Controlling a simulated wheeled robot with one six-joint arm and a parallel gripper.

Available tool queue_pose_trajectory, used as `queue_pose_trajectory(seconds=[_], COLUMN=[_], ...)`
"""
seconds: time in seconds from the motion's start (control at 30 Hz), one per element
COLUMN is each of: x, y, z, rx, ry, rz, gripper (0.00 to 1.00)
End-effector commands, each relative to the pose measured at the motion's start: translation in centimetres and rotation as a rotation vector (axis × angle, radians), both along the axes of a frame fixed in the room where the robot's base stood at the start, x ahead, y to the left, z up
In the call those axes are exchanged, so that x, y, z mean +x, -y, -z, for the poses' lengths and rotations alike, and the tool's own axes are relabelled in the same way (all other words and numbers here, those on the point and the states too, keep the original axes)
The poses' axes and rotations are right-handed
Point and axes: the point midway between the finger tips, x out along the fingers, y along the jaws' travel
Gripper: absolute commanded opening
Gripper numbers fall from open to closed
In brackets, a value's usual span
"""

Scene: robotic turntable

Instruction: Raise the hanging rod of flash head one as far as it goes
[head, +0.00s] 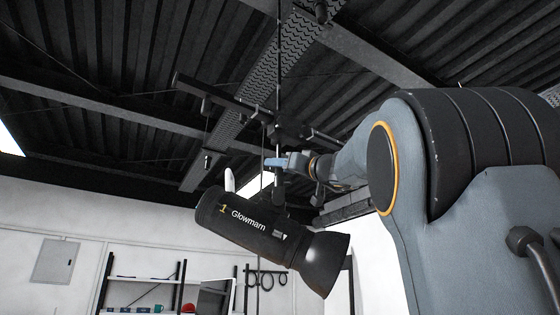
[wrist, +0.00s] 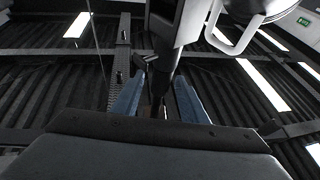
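Flash head one (head: 245,228) is a black cylinder marked "1 Glowmam" in the head view, hanging tilted with its flared front end down to the right. Its thin dark hanging rod (head: 279,60) runs up from it toward the ceiling. My gripper (head: 277,162) is just above the flash head, beside the dark bracket under the rod. In the wrist view, the two blue fingers of my gripper (wrist: 158,84) stand apart. A dark upright part (wrist: 160,75) shows between them, with gaps visible beside it. Whether it lies fully between the fingertips is unclear.
A dark crossbar (head: 225,100) runs beside the rod above my gripper. Ceiling beams (head: 95,105) cross overhead. Shelves (head: 140,285) and a wall box (head: 55,260) are on the far white wall. A pale handle-like loop (wrist: 238,35) is close in the wrist view.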

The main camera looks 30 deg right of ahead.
Motion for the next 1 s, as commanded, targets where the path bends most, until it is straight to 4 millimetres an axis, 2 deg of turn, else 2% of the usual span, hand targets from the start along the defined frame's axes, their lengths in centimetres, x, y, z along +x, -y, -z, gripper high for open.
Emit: queue_pose_trajectory(seconds=[0.37,0.5,0.6,0.83,1.0], x=[0.4,0.4,0.4,0.4,0.4], y=[-0.1,-0.1,-0.1,-0.1,-0.1], z=[-0.1,-0.1,-0.1,-0.5,-2.9], rx=[0.0,0.0,0.0,-0.002,-0.003], ry=[0.0,0.0,0.0,0.0,0.002], rz=[0.0,0.0,0.0,0.0,0.0], gripper=[0.38,0.14,0.0,0.0,0.0])
